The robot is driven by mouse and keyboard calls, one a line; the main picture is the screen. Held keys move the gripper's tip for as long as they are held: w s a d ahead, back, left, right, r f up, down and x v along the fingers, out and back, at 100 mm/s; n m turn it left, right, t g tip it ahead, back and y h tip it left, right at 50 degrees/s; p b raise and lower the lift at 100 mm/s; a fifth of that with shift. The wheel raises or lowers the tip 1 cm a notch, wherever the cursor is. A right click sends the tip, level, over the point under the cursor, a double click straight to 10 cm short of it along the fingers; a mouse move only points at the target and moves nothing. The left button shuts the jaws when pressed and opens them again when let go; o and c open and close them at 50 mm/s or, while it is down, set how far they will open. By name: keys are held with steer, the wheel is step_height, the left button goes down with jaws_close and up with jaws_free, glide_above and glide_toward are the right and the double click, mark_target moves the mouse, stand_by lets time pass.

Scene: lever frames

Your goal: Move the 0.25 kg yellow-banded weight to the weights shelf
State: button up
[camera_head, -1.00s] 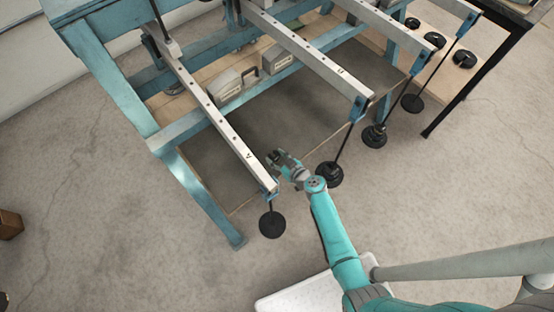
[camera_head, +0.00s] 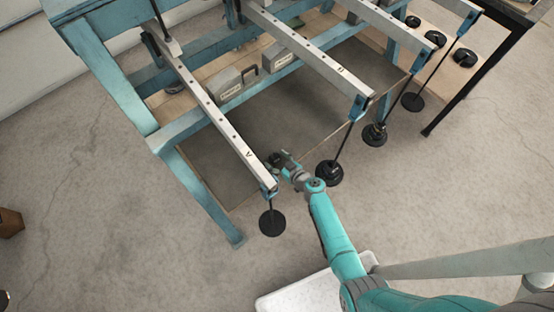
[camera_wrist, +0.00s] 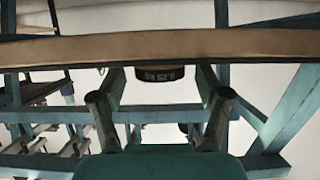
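A black weight (camera_wrist: 160,74) with a yellow band marked 0.25 KG shows in the wrist view, beyond and between my fingers. A pale brown edge (camera_wrist: 250,46) covers or meets one side of it; I cannot tell which. My gripper (camera_wrist: 160,80) is open, with a gap between each finger and the weight. In the head view my gripper (camera_head: 280,160) is just right of the nearest lever's end; I cannot make out the yellow band there. A wooden shelf (camera_head: 440,75) at the upper right holds black weights (camera_head: 435,40); I cannot tell if it is the weights shelf.
The nearest lever (camera_head: 215,115) ends close to my gripper, with a black hanging weight (camera_head: 271,222) below. Another hanging weight (camera_head: 329,173) is just right of my wrist. The front floor is mostly clear.

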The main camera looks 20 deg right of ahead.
steer(key=v, duration=1.2)
steer(key=shift+r, duration=0.15)
steer(key=s+a+r+m+g+h, duration=0.1)
steer(key=s+r+h, duration=0.1)
steer(key=s, duration=0.8)
steer(key=s+a+r+m+h, duration=0.2)
steer(key=s, duration=0.8)
steer(key=s+r+t, duration=0.1)
steer(key=s+r, duration=0.3)
steer(key=r, duration=0.5)
steer(key=s+r+t, duration=0.1)
steer(key=s+r, duration=0.3)
steer(key=r, duration=0.5)
steer(key=s+r+t, duration=0.1)
steer(key=s+r, duration=0.3)
steer(key=r, duration=0.5)
steer(key=shift+s+a+r+m, duration=0.2)
steer(key=shift+s+a+m, duration=0.1)
steer(key=shift+s, duration=0.1)
